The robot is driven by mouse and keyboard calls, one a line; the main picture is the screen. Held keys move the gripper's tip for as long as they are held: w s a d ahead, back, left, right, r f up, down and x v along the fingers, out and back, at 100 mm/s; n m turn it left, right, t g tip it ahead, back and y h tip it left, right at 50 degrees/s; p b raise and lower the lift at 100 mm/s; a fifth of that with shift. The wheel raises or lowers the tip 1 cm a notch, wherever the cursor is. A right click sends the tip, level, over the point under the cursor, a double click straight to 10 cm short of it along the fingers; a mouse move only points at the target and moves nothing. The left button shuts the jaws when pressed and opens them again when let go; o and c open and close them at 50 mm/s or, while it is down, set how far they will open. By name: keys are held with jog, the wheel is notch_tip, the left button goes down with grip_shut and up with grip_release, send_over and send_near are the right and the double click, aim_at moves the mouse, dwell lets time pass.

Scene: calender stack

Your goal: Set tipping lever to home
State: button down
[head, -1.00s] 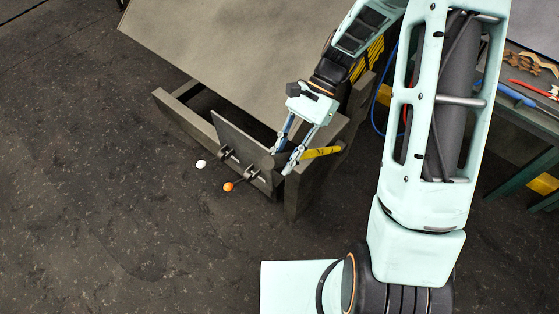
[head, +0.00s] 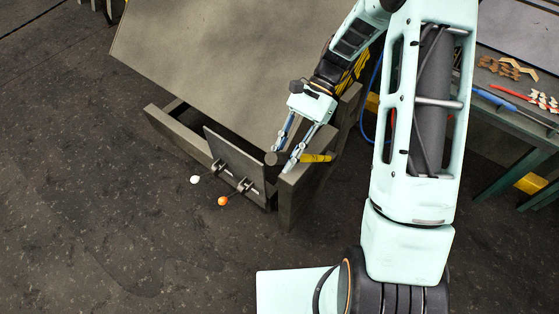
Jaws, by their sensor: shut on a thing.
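My gripper (head: 283,158) is at the front right corner of the grey machine (head: 200,50), with its two pale fingers closed around a dark round knob (head: 272,158). The knob appears to be the end of the tipping lever. A yellow bar (head: 318,158) shows just right of the fingers, partly behind them. The fingers hide part of the knob and how it joins the bar. No home mark can be made out.
An upright grey panel (head: 228,155) left of my gripper carries two short levers, one with a white ball (head: 195,180), one with an orange ball (head: 222,201). A workbench (head: 520,40) with tools stands at the right. The floor at left is clear.

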jog(key=shift+w+d+r, duration=0.35)
jog(key=shift+w+r, duration=0.05)
jog(key=shift+w, duration=0.05)
jog(key=shift+g+y, duration=0.4)
jog(key=shift+y, duration=0.2)
jog(key=shift+p+v, duration=1.35)
jog(key=shift+v, duration=1.35)
jog(key=shift+r, duration=0.1)
jog(key=shift+g+y, duration=0.4)
jog(key=shift+g, duration=0.2)
jog(key=shift+p+v, duration=0.55)
jog(key=shift+v, duration=2.15)
jog(key=shift+s+a+r, duration=0.1)
jog(key=shift+r, duration=0.1)
